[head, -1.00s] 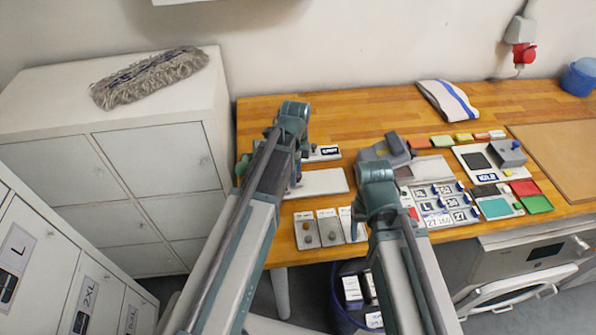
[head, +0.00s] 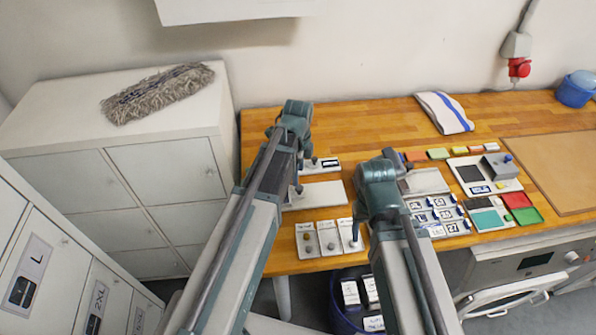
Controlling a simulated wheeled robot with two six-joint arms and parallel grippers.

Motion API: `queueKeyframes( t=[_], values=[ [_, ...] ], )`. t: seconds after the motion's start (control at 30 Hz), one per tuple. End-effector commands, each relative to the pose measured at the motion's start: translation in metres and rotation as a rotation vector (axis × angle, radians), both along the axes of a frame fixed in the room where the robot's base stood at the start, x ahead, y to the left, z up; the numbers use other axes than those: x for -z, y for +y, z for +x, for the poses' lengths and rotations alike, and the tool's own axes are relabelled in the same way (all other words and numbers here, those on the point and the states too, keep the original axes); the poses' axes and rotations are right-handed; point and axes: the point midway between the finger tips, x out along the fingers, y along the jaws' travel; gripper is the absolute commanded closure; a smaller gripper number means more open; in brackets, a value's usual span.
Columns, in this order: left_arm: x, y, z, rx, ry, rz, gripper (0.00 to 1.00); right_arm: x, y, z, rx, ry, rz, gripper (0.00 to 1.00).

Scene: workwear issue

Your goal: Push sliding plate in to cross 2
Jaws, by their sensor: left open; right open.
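A pale flat plate (head: 320,194) lies on the wooden table just right of my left wrist; its left end is hidden by my arm. A second pale plate (head: 426,181) lies right of my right gripper. I cannot tell which is the sliding plate, and no cross mark is legible. My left gripper (head: 303,176) is open and empty near the first plate's left end; whether it touches is unclear. My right gripper (head: 392,158) is open, largely hidden behind its own wrist, near the second plate's left side.
Behind the first plate is a small labelled board (head: 328,164). In front stand three knob plates (head: 328,238). Labelled tiles (head: 436,215), a grey block device (head: 497,165) and colored pads (head: 527,215) lie right. A striped cloth (head: 444,112) lies at the back. The table's back middle is clear.

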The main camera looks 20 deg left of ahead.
Motion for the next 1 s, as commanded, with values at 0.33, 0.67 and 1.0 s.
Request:
queueKeyframes(
  t=[0.33,0.67,1.0],
  values=[
    [-0.06,0.0,0.0,-0.001,0.0,0.001,0.36,-0.06,0.0,0.0,0.01,0.0,0.002,0.36],
    [-0.072,0.0,0.0,-0.001,0.001,0.001,0.36,-0.072,0.0,0.0,0.015,-0.001,0.002,0.36],
    [-0.071,0.0,0.0,-0.001,0.001,0.001,0.36,-0.071,0.0,0.0,0.015,-0.001,0.002,0.36]
  ],
)
